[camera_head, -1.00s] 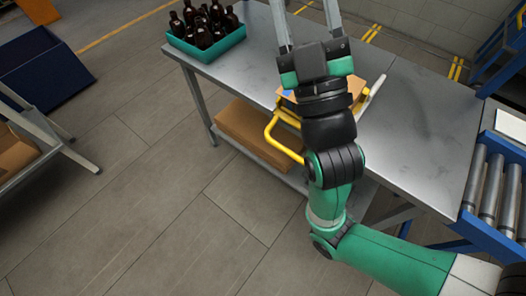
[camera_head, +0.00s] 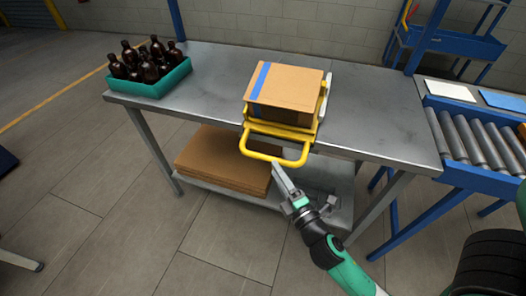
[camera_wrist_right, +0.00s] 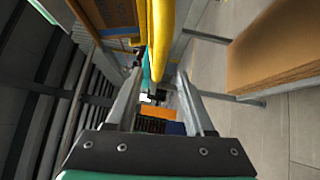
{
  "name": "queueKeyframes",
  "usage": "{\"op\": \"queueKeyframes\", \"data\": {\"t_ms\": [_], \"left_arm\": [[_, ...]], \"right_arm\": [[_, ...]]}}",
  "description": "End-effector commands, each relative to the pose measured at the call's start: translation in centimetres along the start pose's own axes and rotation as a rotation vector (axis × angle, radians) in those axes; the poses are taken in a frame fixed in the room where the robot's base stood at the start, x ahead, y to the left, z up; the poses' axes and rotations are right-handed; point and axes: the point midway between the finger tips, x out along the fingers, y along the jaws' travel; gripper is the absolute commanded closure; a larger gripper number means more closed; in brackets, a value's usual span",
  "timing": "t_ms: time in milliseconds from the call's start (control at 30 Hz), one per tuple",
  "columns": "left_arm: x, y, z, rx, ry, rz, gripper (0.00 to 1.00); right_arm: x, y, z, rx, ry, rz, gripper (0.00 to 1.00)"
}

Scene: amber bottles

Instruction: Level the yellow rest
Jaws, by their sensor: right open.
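The yellow rest (camera_head: 294,132) is a metal frame on the grey table, with a looped yellow handle (camera_head: 262,155) jutting past the front edge. A cardboard box (camera_head: 286,84) with a blue stripe sits on it; I cannot tell the exact tilt. My right gripper (camera_head: 279,172) points up at the handle's front bar from below, its tip close to it. In the right wrist view its jaws (camera_wrist_right: 158,75) are apart, and a yellow bar (camera_wrist_right: 163,45) shows between them; contact is unclear. My left gripper is not in view.
A teal tray (camera_head: 150,87) of amber bottles (camera_head: 146,64) stands at the table's left. Flat cardboard (camera_head: 222,160) lies on the shelf below. A blue roller conveyor (camera_head: 470,137) adjoins on the right. The table (camera_head: 377,113) is bare right of the rest.

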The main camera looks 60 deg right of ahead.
Motion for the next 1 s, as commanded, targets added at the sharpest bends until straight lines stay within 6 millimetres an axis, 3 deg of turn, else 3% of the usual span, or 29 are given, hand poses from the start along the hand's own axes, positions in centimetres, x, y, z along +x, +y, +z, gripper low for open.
{"op": "queueKeyframes", "data": {"t_ms": [200, 333, 500, 733, 1000], "left_arm": [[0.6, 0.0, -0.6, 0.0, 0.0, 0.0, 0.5], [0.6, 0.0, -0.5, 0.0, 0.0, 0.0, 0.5], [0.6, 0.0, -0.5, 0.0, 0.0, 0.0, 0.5], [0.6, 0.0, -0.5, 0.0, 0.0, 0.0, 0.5], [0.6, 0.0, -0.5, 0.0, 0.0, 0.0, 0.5]], "right_arm": [[5.2, 0.2, 0.0, 0.003, -0.002, 0.003, 0.47], [7.4, 0.1, 0.0, 0.003, -0.001, 0.003, 0.47], [8.7, 0.1, 0.0, 0.001, 0.0, 0.002, 0.47], [8.8, 0.1, 0.0, 0.001, 0.0, 0.001, 0.47], [8.8, 0.1, 0.0, 0.001, 0.0, 0.001, 0.94]]}}
